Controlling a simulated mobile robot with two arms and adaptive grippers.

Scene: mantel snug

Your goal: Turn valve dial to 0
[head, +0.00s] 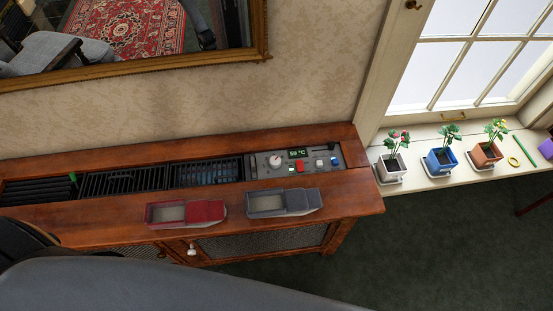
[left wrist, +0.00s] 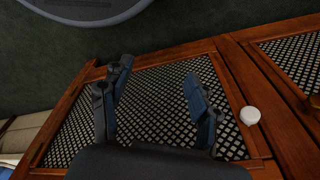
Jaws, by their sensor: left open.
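A pale round dial (head: 275,161) stands on a grey control panel (head: 258,172) set into the top of the wooden cabinet, at its right end. I take it for the valve dial; its markings are too small to read. A display (head: 297,154) beside it shows green digits, seemingly 59 °C. My left gripper (left wrist: 156,71) is open and empty in the left wrist view, in front of a mesh cabinet door (left wrist: 150,95). It is away from the dial, which is out of that view. My right gripper is in neither view.
The panel has red and blue controls. A white door knob (left wrist: 250,115) sits right of my left gripper. Potted plants (head: 440,160) line the windowsill. A framed mirror (head: 180,60) hangs above.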

